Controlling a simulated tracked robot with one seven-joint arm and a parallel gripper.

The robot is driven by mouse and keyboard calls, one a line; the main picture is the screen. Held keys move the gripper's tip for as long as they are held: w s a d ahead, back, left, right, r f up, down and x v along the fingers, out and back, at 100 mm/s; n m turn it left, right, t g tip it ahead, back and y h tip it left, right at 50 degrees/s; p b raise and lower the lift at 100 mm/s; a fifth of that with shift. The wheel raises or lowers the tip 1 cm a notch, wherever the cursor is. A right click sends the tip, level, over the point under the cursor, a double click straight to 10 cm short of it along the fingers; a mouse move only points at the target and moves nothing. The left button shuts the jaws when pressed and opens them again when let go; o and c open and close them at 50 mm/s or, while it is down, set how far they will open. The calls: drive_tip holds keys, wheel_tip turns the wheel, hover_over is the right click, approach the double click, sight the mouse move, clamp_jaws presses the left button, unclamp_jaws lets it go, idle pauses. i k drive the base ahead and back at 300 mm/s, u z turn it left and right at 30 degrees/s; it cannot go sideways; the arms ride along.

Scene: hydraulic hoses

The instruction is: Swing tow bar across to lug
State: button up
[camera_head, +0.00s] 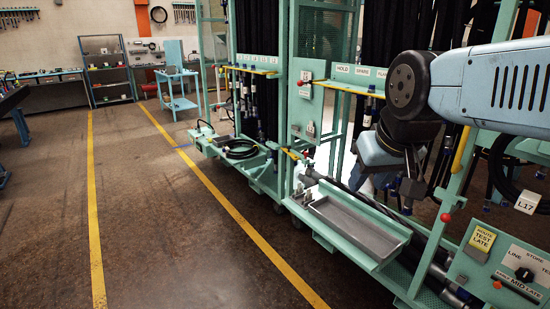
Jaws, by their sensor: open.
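My gripper (411,198) hangs below my arm at right of centre, pointing down, in front of the teal rack and to the right of the grey tray. It is open, with nothing visible in it. A long dark bar (372,209) runs low along the rack behind the tray, down toward the lower right; it may be the tow bar, but I cannot tell. A grey fitting (308,177) sits near its far end. Small upright grey brackets (299,194) stand at the tray's far end; I cannot tell whether one is the lug. My arm hides part of the rack.
The grey tray (358,232) is empty on the cart's near edge. Black hoses (267,65) hang in the racks. A labelled panel with a knob (523,273) is at the lower right. The floor (145,205) between the yellow lines is clear. A blue trolley (178,92) stands farther back.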

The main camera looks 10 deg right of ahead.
sight(294, 157)
drive_tip(key=z, duration=0.2)
drive_tip(key=i, duration=0.75)
drive_tip(key=u, duration=0.15)
drive_tip(key=k, duration=0.6)
drive_tip(key=u, duration=0.4)
drive_tip(key=i, duration=1.65)
drive_tip(key=z, duration=0.1)
